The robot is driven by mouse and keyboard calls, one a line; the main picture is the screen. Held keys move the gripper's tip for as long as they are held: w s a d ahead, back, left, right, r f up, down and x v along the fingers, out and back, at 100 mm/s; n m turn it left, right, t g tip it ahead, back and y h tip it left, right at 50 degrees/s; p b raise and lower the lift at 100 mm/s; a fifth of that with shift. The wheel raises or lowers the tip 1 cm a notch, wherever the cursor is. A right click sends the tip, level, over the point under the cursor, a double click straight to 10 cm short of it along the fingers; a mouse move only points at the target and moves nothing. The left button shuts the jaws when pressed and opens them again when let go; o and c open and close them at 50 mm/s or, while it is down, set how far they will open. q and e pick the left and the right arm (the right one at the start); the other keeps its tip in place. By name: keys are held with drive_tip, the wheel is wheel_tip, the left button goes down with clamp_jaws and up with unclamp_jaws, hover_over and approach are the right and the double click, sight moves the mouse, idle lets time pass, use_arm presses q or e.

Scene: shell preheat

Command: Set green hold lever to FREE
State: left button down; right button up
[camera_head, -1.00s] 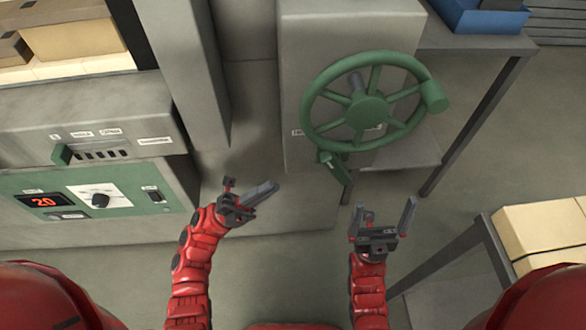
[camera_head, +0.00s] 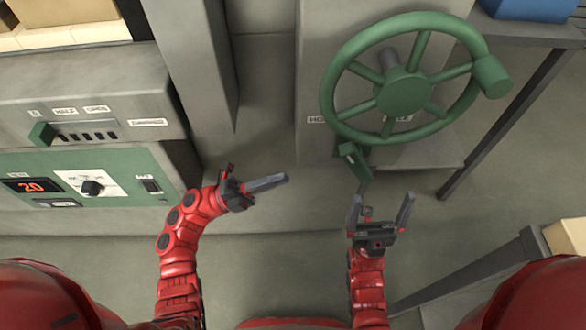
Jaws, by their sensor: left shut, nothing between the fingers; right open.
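A green hold lever (camera_head: 352,158) is mounted on the grey housing just below a large green handwheel (camera_head: 404,92). A label reading "HO..." lies to its left, and another label behind the wheel is partly hidden. My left gripper (camera_head: 284,178) is shut and empty, left of the lever and apart from it, pointing right. My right gripper (camera_head: 381,200) is open and empty, just below the lever, with its fingers pointing up toward it. I see no contact with the lever.
A grey and green control panel (camera_head: 80,165) with a red "20" display, a dial and a green slider knob (camera_head: 41,134) stands at the left. A dark-legged table (camera_head: 530,100) with a blue bin (camera_head: 530,8) is at upper right. A carton (camera_head: 566,238) is at lower right.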

use_arm(q)
approach(347, 146)
drive_tip(key=d, duration=0.5)
drive_tip(key=shift+w+d+p, duration=0.1)
drive_tip(key=shift+d+p, duration=0.3)
drive_tip(key=r+y+p, duration=0.1)
drive_tip(key=y+p, duration=0.1)
drive_tip(key=p, duration=0.2)
drive_tip(key=d+r+y+p, duration=0.1)
drive_tip(key=y+p, duration=0.1)
drive_tip(key=p, duration=0.2)
drive_tip(key=r+y+p, duration=0.2)
drive_tip(key=p, duration=0.2)
drive_tip(key=shift+d+y, duration=0.15)
drive_tip(key=shift+y, duration=0.25)
drive_tip(key=shift+d+y+p, duration=0.15)
drive_tip(key=shift+y+p, duration=0.35)
drive_tip(key=shift+d, duration=0.3)
drive_tip(key=shift+w+d+r, duration=0.1)
drive_tip(key=shift+d+r, duration=0.2)
drive_tip(key=shift+d, duration=0.25)
drive_tip(key=shift+r, duration=0.15)
